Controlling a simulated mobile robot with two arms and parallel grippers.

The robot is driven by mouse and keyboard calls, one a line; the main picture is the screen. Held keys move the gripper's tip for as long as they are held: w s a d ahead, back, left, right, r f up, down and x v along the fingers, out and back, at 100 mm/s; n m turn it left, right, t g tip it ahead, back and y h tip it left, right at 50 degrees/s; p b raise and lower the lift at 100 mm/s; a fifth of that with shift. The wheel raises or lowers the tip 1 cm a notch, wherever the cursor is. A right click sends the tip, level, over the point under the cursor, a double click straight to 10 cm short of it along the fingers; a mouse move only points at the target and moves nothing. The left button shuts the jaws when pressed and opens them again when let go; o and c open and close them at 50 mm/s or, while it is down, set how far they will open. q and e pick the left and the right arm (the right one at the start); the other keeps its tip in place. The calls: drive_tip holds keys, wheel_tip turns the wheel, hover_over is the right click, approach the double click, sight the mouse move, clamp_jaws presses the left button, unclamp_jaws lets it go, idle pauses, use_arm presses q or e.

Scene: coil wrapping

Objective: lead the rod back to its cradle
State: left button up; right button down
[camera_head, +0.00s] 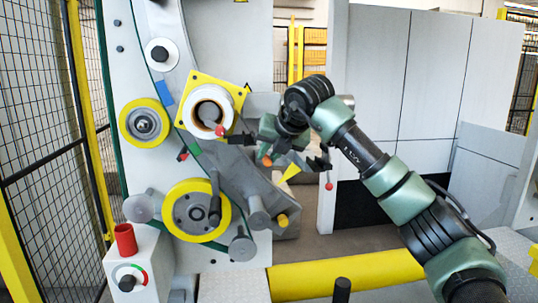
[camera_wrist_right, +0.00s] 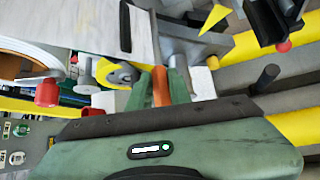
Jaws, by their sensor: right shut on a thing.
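My right gripper (camera_head: 268,145) is in front of the machine, just right of the coil's hub. In the right wrist view its green fingers (camera_wrist_right: 168,88) are shut on an orange piece, which I take to be part of the rod (camera_wrist_right: 160,86). The orange also shows small in the head view (camera_head: 267,161). The rest of the rod is hard to make out. A dark bracket (camera_head: 318,164) with a red ball below it is right of the gripper; I cannot tell if it is the cradle. It also shows in the right wrist view (camera_wrist_right: 266,22). My left gripper is not in view.
The coil hub (camera_head: 210,110) sits on a yellow plate left of the gripper. Yellow-rimmed rollers (camera_head: 196,210) and grey posts stick out below it. A red cup (camera_head: 125,239) stands on a control box. A yellow rail (camera_head: 345,272) crosses the front, and mesh fencing stands at left.

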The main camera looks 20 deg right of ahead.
drive_tip(key=shift+r+p, duration=2.8)
drive_tip(key=shift+r, duration=1)
drive_tip(key=shift+a, duration=0.1)
drive_tip(key=a, duration=0.1)
drive_tip(key=w+a, duration=0.1)
drive_tip(key=a, duration=0.1)
drive_tip(key=shift+a+p, duration=0.3)
drive_tip(key=shift+f, duration=0.15)
drive_tip(key=shift+f+b, duration=1.25)
drive_tip(key=shift+f, duration=0.25)
drive_tip(key=shift+s+r, duration=0.1)
drive_tip(key=shift+r, duration=0.05)
